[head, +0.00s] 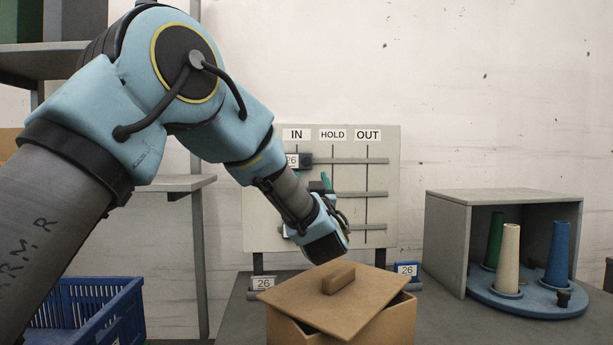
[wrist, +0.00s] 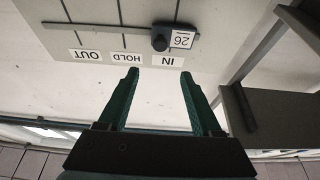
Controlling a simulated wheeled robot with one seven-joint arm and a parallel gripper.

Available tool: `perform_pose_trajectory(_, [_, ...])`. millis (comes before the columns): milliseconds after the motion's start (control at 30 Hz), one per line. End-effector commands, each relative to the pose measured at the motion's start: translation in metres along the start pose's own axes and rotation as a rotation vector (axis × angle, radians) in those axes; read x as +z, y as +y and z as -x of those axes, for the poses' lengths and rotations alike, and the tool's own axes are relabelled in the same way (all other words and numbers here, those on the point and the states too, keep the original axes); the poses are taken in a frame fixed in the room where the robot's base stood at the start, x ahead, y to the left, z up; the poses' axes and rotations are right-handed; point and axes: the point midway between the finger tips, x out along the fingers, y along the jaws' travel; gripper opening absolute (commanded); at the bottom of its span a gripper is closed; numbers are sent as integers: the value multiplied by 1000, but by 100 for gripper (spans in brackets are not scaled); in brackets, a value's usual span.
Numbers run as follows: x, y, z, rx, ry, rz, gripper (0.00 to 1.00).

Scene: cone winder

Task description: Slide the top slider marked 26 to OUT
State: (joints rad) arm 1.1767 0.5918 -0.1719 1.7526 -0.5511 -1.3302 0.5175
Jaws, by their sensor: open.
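The top slider (wrist: 160,43), a dark knob with a white tag marked 26, sits under IN on the top rail of the pale board. In the head view, the top slider (head: 305,160) is at the rail's left end. The OUT label (head: 367,134) is at the right, with HOLD between. My gripper (wrist: 159,73) is open and empty, its green fingers apart. In the upside-down wrist view, its fingertips point toward the board near the IN label, short of the knob in the picture. In the head view, my arm hides much of the gripper and the board's lower left.
A brown box with a tilted lid (head: 338,300) stands in front of the board. Tags marked 26 stand at its left (head: 263,284) and right (head: 407,269). A grey open-sided housing (head: 446,240) with several cones is at right. A blue crate (head: 90,312) is at lower left.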

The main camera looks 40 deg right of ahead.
Motion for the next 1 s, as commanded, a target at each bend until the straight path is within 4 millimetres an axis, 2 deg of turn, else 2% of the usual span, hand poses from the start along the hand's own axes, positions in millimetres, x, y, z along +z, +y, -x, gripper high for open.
perform_pose_trajectory(67, [9,1,4,0,2,1,66])
perform_pose_trajectory(233, [6,1,-5,-2,5,2,66])
perform_pose_trajectory(700, [5,1,-85,-2,3,0,66])
perform_pose_trajectory(800, [6,1,-96,-2,3,1,66])
perform_pose_trajectory(1000, [7,1,-104,0,3,1,66])
